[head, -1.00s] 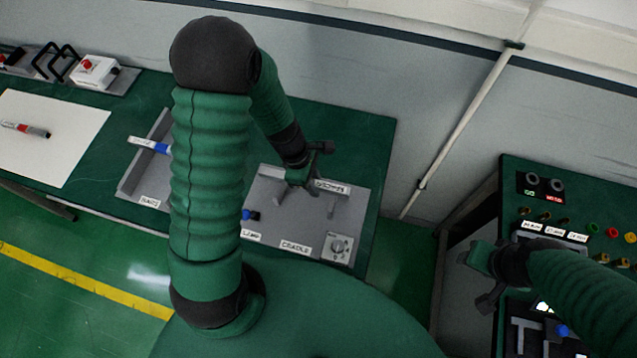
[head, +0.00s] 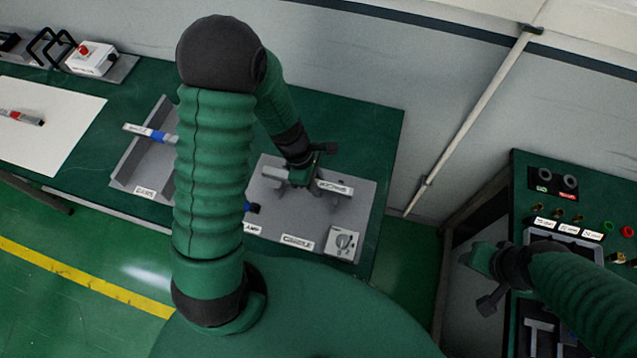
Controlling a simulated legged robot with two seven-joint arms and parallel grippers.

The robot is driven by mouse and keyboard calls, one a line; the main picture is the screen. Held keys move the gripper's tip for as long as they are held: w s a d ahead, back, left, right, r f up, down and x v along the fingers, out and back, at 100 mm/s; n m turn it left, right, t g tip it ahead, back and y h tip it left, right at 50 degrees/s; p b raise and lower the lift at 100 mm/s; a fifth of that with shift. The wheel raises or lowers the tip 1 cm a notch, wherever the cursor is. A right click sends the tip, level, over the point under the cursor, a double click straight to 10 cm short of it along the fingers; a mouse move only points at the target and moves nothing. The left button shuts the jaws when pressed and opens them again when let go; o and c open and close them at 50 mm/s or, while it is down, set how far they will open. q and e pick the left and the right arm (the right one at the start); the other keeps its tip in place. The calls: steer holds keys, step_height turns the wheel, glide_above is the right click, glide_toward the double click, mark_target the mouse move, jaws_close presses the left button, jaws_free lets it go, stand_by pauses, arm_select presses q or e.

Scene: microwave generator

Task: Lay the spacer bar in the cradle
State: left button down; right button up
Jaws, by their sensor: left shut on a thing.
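My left gripper (head: 312,168) is shut on the spacer bar (head: 334,187), a grey bar with a white label on its right part. The bar lies across the grey cradle plate (head: 271,222), marked by a label at its front edge. The gripper's fingers and wrist hide the bar's middle. I cannot tell whether the bar rests on the cradle's supports or sits just above them. My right gripper (head: 480,279) is apart from these, over the gap left of the right-hand panel, with its fingers spread and empty.
A knob box (head: 343,243) stands at the plate's right front. A blue-and-black clamp knob (head: 251,208) is partly behind my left arm. A grey tray (head: 128,178) with a blue-and-white item (head: 150,133) lies to the left. A white sheet (head: 45,125) holds a marker.

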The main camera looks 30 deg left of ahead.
arm_select(q)
steer(key=c, duration=1.5)
jaws_free()
steer(key=o, duration=0.3)
steer(key=shift+d, duration=0.3)
steer(key=shift+o, duration=0.2)
steer(key=shift+d+r, duration=0.1)
steer(key=shift+d, duration=0.05)
